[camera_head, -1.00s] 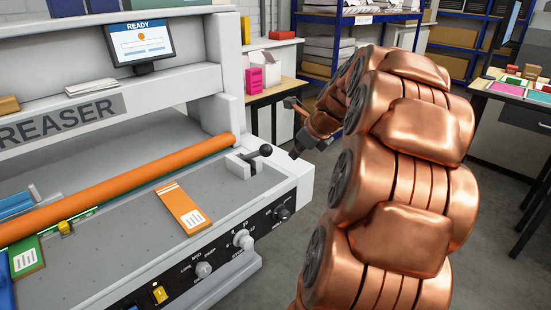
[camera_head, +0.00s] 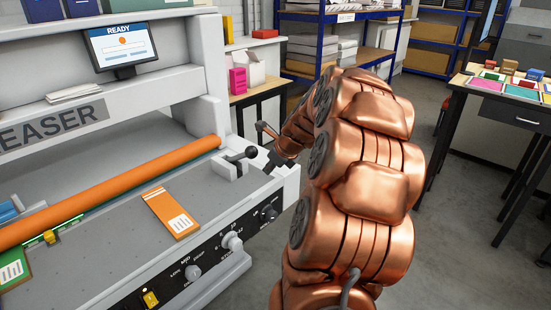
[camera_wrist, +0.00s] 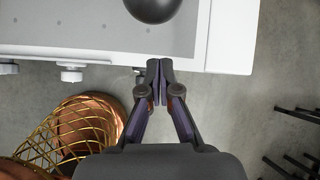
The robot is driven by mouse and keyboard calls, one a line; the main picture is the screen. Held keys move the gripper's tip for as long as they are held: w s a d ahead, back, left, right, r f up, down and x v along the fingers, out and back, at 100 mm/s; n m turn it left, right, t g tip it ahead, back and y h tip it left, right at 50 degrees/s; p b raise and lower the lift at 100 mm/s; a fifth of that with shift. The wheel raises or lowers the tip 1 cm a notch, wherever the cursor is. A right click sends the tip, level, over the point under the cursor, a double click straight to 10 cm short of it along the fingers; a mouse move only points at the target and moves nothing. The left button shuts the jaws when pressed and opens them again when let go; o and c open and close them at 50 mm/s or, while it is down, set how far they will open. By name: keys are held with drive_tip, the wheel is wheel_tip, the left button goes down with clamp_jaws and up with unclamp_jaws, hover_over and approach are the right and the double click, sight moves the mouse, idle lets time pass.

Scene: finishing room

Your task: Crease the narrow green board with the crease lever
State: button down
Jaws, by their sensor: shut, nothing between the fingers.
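The crease lever (camera_head: 238,157) is a short arm with a black ball knob on a light grey block at the right end of the creaser bed. Its black knob (camera_wrist: 152,5) shows at the top of the wrist view. My gripper (camera_wrist: 160,64) is shut and empty, just in front of the knob and apart from it, over the machine's front edge. In the head view my gripper (camera_head: 281,160) is small, right of the knob. A green board (camera_head: 12,270) with a white label lies at the bed's left end, partly cut off, its far end at the orange roller.
An orange board (camera_head: 170,212) lies on the grey bed (camera_head: 110,245). An orange roller (camera_head: 110,186) spans the bed. Knobs (camera_head: 232,241) line the front panel. A screen (camera_head: 123,45) reads READY. A table with coloured cards (camera_head: 500,85) stands right; floor between is clear.

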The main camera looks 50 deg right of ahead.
drive_tip(key=shift+w+a+r+p, duration=0.2)
drive_tip(key=shift+w+r+p, duration=0.1)
drive_tip(key=shift+w+r, duration=0.4)
drive_tip(key=shift+w+a+r+p, duration=0.15)
drive_tip(key=shift+w+r+p, duration=0.25)
drive_tip(key=shift+w, duration=0.35)
drive_tip(key=shift+r, duration=0.15)
